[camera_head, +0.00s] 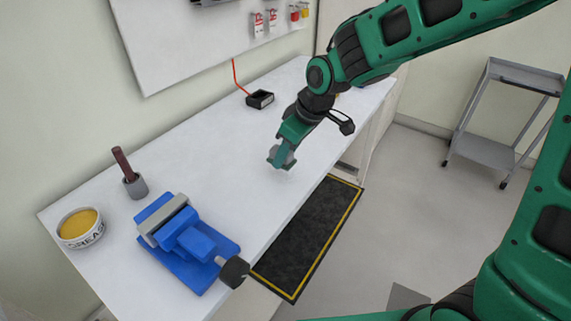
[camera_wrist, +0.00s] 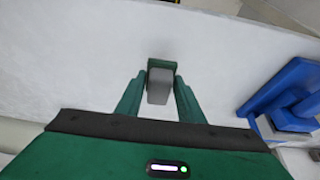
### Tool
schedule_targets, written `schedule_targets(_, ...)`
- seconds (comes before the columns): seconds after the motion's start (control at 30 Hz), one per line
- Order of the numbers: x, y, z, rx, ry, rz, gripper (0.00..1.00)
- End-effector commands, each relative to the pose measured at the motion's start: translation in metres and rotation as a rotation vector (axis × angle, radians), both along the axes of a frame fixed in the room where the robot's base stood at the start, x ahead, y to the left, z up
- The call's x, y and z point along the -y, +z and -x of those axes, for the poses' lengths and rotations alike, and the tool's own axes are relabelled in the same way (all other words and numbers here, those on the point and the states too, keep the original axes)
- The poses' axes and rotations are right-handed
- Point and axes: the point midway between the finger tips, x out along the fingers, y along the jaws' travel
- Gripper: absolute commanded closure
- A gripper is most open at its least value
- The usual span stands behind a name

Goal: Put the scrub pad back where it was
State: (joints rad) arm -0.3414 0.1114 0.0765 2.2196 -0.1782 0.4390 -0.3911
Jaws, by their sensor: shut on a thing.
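The scrub pad (camera_wrist: 158,88), a small grey block with a dark green end, is between the two green fingers in the wrist view. My gripper (camera_wrist: 158,98) is shut on it. In the head view my gripper (camera_head: 281,158) points down over the middle of the white workbench (camera_head: 225,140), near its front edge. There the pad is hard to tell from the fingers. I cannot tell whether the pad touches the bench top or hangs just above it.
Bench around my gripper is clear.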

Motion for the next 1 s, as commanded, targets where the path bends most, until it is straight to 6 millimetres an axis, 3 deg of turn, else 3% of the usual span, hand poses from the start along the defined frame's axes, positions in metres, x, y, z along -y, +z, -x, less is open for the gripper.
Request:
schedule_targets(0.4, 0.0, -0.041, -0.003, -0.001, 0.001, 0.0, 0.86)
schedule_targets(0.77, 0.001, -0.044, -0.003, 0.0, -0.001, 0.0, 0.86)
schedule_targets(0.8, 0.001, -0.044, -0.003, 0.0, -0.001, 0.0, 0.63)
schedule_targets(0.87, 0.001, -0.044, -0.004, 0.0, -0.001, 0.0, 0.49)
schedule_targets(1.0, 0.001, -0.044, -0.004, 0.0, -0.001, 0.0, 0.47)
